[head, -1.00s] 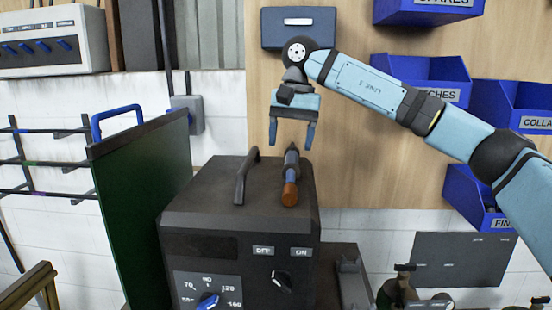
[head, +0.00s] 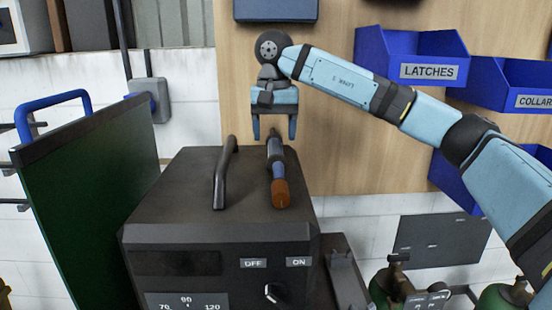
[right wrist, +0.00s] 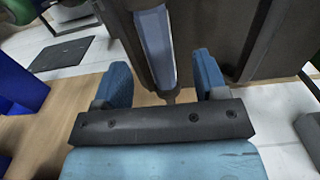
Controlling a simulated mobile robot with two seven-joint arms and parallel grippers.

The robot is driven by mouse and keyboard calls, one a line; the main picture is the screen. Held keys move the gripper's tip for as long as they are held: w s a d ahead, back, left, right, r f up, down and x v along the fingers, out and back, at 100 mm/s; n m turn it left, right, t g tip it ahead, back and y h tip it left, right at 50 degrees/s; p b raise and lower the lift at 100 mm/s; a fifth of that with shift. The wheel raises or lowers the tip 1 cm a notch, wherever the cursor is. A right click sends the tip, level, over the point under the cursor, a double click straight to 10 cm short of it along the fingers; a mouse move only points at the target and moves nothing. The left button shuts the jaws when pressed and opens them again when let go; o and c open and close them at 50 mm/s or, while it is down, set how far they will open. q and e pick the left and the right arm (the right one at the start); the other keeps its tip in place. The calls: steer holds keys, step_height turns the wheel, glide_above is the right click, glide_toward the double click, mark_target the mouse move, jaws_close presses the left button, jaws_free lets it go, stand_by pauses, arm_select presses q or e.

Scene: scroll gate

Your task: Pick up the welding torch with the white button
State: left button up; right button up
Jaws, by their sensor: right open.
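A torch (head: 279,180) with an orange-brown end, a blue middle and a dark far part lies on top of a dark welding machine (head: 200,243). No white button can be made out on it. My right gripper (head: 274,132) is open, at the far end of the torch. Its two blue fingers point down toward the machine top. In the right wrist view the torch (right wrist: 155,42) runs between the open fingers (right wrist: 163,75), with gaps on both sides. I cannot tell how high the fingers are above it. My left gripper is not in view.
A black bar handle (head: 224,175) stands on the machine left of the torch. A dark green panel (head: 90,190) is at the left. Blue bins (head: 412,55) hang on the wooden board behind. A grey plate (head: 440,243) and green cylinders (head: 385,290) are at the right.

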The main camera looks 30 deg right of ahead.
mark_target(276, 149)
steer(key=f, duration=0.5)
steer(key=shift+d+f+p, duration=0.1)
steer(key=shift+d+p, duration=0.1)
steer(key=shift+p, duration=0.15)
steer(key=c, duration=1.1)
